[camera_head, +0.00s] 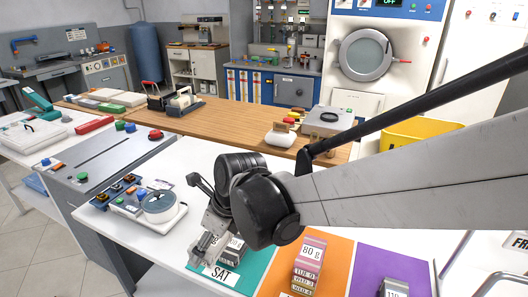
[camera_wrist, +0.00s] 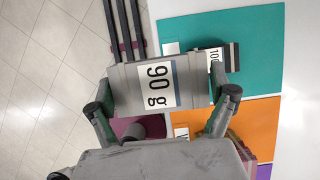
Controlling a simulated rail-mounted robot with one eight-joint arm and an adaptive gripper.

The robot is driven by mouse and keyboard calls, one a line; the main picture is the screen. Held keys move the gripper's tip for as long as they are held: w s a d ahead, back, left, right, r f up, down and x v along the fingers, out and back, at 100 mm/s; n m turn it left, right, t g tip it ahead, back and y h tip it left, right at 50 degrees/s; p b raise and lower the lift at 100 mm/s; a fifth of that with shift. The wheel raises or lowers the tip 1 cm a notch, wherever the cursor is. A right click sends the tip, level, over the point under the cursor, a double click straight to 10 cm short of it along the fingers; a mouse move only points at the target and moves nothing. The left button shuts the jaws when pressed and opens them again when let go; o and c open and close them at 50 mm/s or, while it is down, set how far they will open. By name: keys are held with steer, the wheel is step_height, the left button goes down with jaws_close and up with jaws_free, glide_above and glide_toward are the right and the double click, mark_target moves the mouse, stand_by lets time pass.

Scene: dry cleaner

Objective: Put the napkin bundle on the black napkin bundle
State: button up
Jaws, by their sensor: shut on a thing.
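My gripper (camera_wrist: 167,108) is shut on a grey napkin bundle with a white "90 g" label (camera_wrist: 128,85), its fingers at either end of it in the wrist view. In the head view my gripper (camera_head: 208,246) is over the near side of the teal mat (camera_head: 257,268). A dark, striped bundle with a "100" label (camera_wrist: 232,56), seemingly the black napkin bundle, lies on the teal mat beyond the held bundle, partly hidden by it.
A pink bundle (camera_head: 311,256) stands on the orange mat (camera_head: 337,257). A bundle labelled "110" (camera_head: 393,288) is on the purple mat (camera_head: 370,262). A "SAT" card (camera_head: 222,275) is near the teal mat's front.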

glide_above(235, 243)
step_height(235, 243, down, 7)
steer(key=shift+w+r+b, duration=0.1)
steer(key=shift+r+b, duration=0.05)
steer(key=shift+b, duration=0.2)
steer(key=shift+f, duration=1.95)
steer(key=shift+f+b, duration=0.1)
steer(key=shift+b, duration=0.2)
steer(key=o, duration=0.7)
steer(key=shift+f, duration=0.1)
steer(key=shift+o, duration=1.3)
steer(key=shift+r, duration=0.2)
